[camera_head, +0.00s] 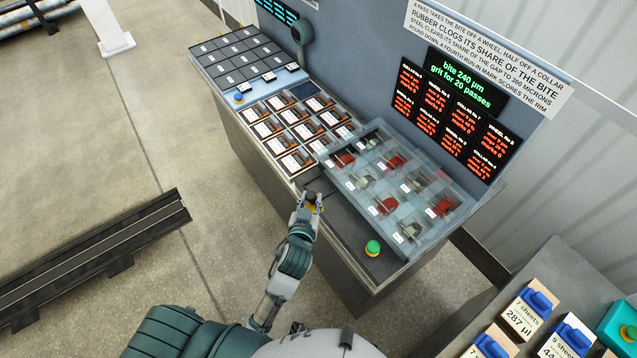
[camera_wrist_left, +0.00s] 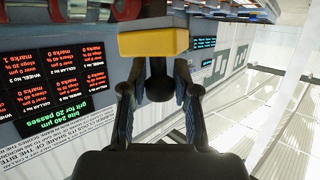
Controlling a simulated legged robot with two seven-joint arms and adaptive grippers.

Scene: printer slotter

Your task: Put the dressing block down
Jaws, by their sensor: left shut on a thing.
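My left gripper (camera_head: 312,198) is over the dark front strip of the bench, just in front of the clear case. It also shows in the left wrist view (camera_wrist_left: 158,85), with its two fingers closed on the dark stem of the dressing block (camera_wrist_left: 153,42). The block is yellow with a dark grey top layer and sits beyond the fingertips. In the head view only a small yellow patch of it shows by the fingers. Whether the block touches the bench cannot be told. My right gripper is not in view.
The clear case (camera_head: 452,219) holds several red and grey wheels in compartments. A tray of labelled parts (camera_head: 268,127) and a dark grid panel (camera_head: 228,55) lie to the left. A green button (camera_head: 373,248) is on the strip to the right. Boxes with blue tops (camera_head: 540,297) stand at lower right.

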